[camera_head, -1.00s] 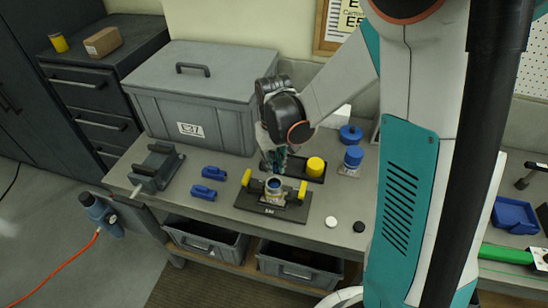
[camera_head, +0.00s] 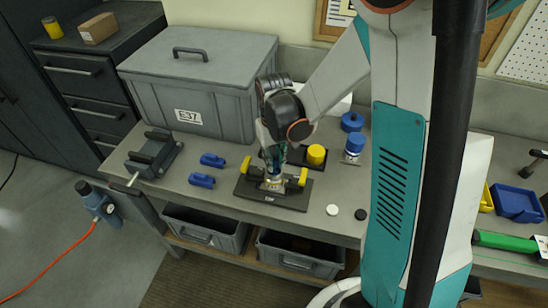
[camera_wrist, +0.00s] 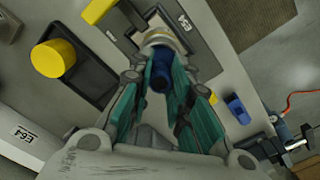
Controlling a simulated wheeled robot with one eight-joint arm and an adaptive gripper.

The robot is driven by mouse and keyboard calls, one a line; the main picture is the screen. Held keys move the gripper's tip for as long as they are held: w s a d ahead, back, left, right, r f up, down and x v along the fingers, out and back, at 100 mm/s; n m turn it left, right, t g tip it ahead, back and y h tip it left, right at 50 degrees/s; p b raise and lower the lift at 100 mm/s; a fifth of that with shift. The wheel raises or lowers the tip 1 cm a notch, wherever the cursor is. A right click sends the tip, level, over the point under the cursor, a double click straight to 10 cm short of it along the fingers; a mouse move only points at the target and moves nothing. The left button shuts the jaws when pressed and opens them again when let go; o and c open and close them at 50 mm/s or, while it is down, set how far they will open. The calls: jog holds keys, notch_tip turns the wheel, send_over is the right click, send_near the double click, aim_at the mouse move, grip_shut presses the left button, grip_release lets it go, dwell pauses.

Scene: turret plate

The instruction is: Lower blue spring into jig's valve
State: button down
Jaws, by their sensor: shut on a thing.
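The jig (camera_head: 290,200) is a dark plate with yellow clamps on both sides, on the workbench. The metal valve (camera_head: 272,185) sits in its middle. My gripper (camera_head: 274,166) points down right over the valve, and its fingertips hide most of the valve's top. In the wrist view my gripper (camera_wrist: 165,85) has its teal fingers shut on the blue spring (camera_wrist: 160,76). The spring's far end is at the mouth of the valve (camera_wrist: 165,40). I cannot tell how deep inside it is.
A dark tray with a yellow cylinder (camera_head: 316,154) stands just behind the jig. Two blue parts (camera_head: 202,180) lie to its left, near a grey vise (camera_head: 155,155). A large grey box (camera_head: 192,95) stands behind. White (camera_head: 332,210) and black (camera_head: 361,214) discs lie at right.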

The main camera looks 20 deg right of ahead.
jog(key=shift+f+b, duration=0.35)
jog(key=shift+f+b, duration=0.35)
jog(key=shift+f+b, duration=0.45)
jog(key=shift+b, duration=0.05)
dwell(0.5)
jog(key=shift+s+f, duration=0.2)
jog(key=shift+s, duration=0.05)
dwell(0.6)
jog(key=c, duration=1.4)
grip_release()
jog(key=shift+w, duration=0.15)
jog(key=shift+r, duration=0.1)
jog(key=shift+w+r, duration=0.1)
jog(key=shift+r, duration=0.5)
notch_tip(320, 180, up, 11)
jog(key=shift+f, duration=0.1)
